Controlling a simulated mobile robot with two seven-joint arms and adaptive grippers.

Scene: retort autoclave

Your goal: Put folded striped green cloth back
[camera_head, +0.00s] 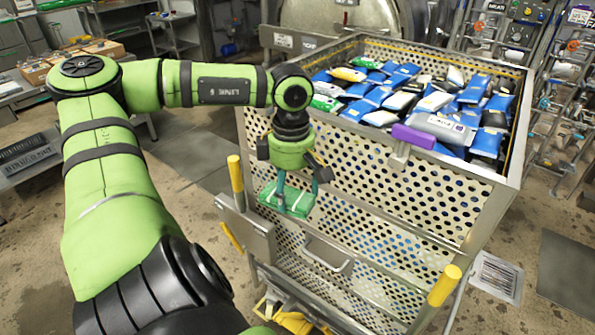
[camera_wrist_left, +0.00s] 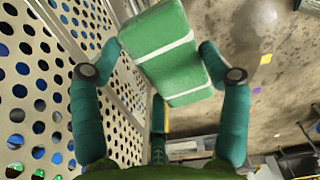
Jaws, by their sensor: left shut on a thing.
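The folded striped green cloth (camera_head: 284,198) hangs in my left gripper (camera_head: 296,188) in front of the perforated wall of the metal cart, below its upper rim. The cloth is tilted in that view. A small metal shelf (camera_head: 247,226) with a yellow-topped post is fixed to the cart's near side, just below and left of the cloth. My right gripper is not in view.
The perforated cart (camera_head: 385,200) holds many blue, white, black and green pouches. Cardboard boxes (camera_head: 92,49) lie on a table at upper left. The floor left of the cart is clear.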

